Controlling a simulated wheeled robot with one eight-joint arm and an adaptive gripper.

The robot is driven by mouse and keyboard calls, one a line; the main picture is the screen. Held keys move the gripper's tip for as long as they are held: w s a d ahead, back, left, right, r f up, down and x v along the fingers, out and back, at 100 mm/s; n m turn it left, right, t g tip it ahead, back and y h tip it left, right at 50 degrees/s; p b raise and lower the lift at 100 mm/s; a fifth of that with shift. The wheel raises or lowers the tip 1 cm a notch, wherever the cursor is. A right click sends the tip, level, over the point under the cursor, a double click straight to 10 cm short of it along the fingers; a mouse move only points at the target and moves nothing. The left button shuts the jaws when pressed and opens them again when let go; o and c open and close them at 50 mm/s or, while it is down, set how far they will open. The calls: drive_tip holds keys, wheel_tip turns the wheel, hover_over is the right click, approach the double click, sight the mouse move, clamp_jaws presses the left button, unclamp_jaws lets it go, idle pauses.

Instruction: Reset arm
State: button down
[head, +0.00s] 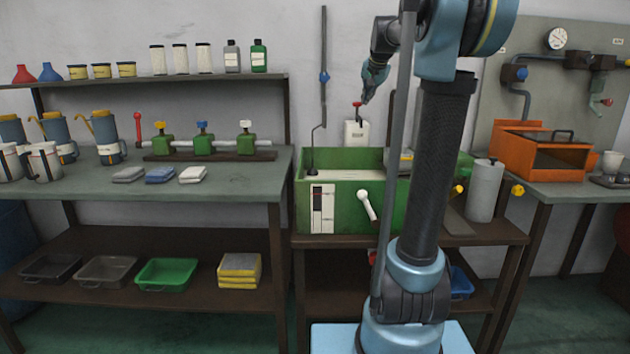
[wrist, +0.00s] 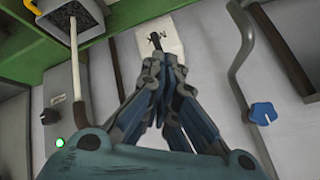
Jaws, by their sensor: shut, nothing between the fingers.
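My gripper (head: 367,97) is raised in front of the back wall, at the end of my blue and dark arm. Its fingertips point down and lie beside the red-topped white box (head: 356,132) in the picture; I cannot tell how far apart they are in depth. In the wrist view my gripper (wrist: 166,72) has its fingers drawn together, with nothing between them. Beyond the fingertips there is a white plate or box (wrist: 178,38) with a small dark fitting, partly hidden by the fingers.
A green machine tank (head: 340,207) with a white lever stands below my gripper. A vertical pipe with a blue knob (head: 324,77) runs up the wall to the left. An orange bin (head: 540,155) stands at right. A bench (head: 235,184) with jugs and cloths stands at left.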

drive_tip(key=s+f+n+g, duration=0.3)
drive_tip(key=s+f, duration=1.6)
drive_tip(key=s, duration=0.4)
drive_tip(key=s+f+n+g, duration=0.2)
drive_tip(key=s+f+n, duration=0.1)
drive_tip(key=s+f, duration=1.5)
drive_tip(key=s, duration=0.6)
drive_tip(key=shift+a+f+n+g+h, duration=0.25)
drive_tip(key=shift+f+n+g+h, duration=0.05)
drive_tip(key=shift+f+g+h, duration=0.1)
drive_tip(key=shift+w+f, duration=0.15)
drive_tip(key=shift+w, duration=0.35)
